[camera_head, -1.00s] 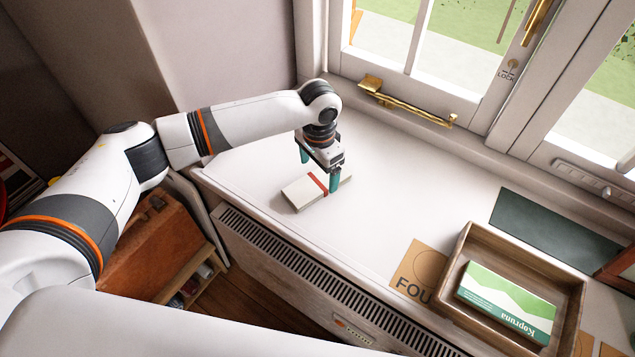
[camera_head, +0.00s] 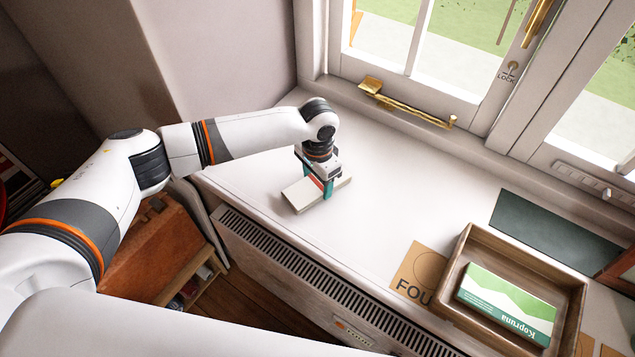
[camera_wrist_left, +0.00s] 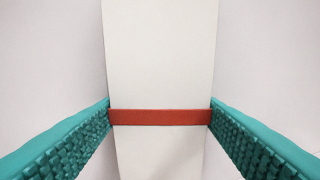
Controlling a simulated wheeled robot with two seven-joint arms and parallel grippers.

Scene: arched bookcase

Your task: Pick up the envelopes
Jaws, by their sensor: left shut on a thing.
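The envelopes (camera_head: 301,195) are a pale stack with a red band around the middle, lying on the white windowsill in the head view. My left gripper (camera_head: 317,188) is over the stack from above, its teal fingers shut on the two long sides at the band. In the left wrist view the envelopes (camera_wrist_left: 160,60) run between the left gripper's fingers (camera_wrist_left: 159,117), which touch both ends of the visible red band. I cannot tell any gap between the stack and the sill. My right gripper is not in view.
A wooden tray (camera_head: 455,268) holding a green and white box (camera_head: 508,303) stands at the right. A brown card (camera_head: 420,268) lies beside it, and a dark green sheet (camera_head: 553,238) lies behind. The window (camera_head: 430,50) borders the sill; the sill between stack and tray is clear.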

